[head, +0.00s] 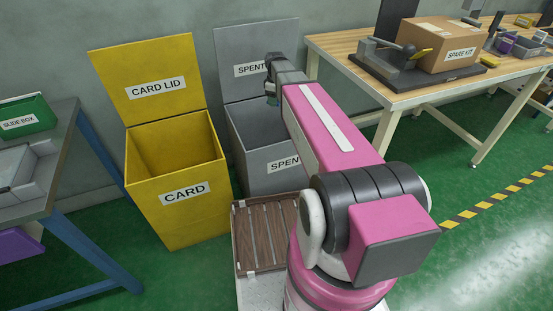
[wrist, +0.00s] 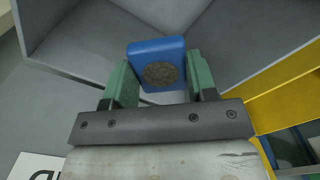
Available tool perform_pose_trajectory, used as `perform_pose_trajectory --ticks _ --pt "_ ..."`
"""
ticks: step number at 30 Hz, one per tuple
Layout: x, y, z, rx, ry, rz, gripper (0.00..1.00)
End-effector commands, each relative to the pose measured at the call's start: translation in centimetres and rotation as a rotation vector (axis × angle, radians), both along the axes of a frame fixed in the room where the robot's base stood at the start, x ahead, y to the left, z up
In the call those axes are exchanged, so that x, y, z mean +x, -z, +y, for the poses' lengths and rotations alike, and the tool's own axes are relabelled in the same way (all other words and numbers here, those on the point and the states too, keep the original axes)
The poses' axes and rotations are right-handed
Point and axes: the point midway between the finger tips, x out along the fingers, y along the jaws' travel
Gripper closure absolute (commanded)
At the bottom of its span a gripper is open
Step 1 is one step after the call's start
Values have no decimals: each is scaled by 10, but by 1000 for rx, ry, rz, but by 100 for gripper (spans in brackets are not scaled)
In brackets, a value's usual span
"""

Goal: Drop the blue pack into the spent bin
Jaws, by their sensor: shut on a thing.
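My gripper (wrist: 161,84) is shut on the blue pack (wrist: 156,54), a small rounded block with a dark grey round patch, held between two green fingers. In the wrist view the pack is over the grey inside of the spent bin (wrist: 230,35). In the head view the grey spent bin (head: 256,178) stands behind my arm with its lid raised against the wall. The bin's floor is partly hidden by the pack and my arm.
An open yellow card bin (head: 178,200) with a raised lid stands left of the spent bin. A brown slatted tray (head: 262,238) is in front. A workbench (head: 400,97) with a spare kit box (head: 440,45) is right, and a blue-legged table (head: 70,150) left.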

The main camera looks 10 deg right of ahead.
Motion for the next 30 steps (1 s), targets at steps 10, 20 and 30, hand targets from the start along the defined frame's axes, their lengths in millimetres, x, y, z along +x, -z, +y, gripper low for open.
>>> perform_pose_trajectory --ticks 10,20,30 --pt "2 20 0 0 -17 0 70" --pt "2 55 0 0 -16 1 70" --pt "2 63 0 0 -15 0 70"
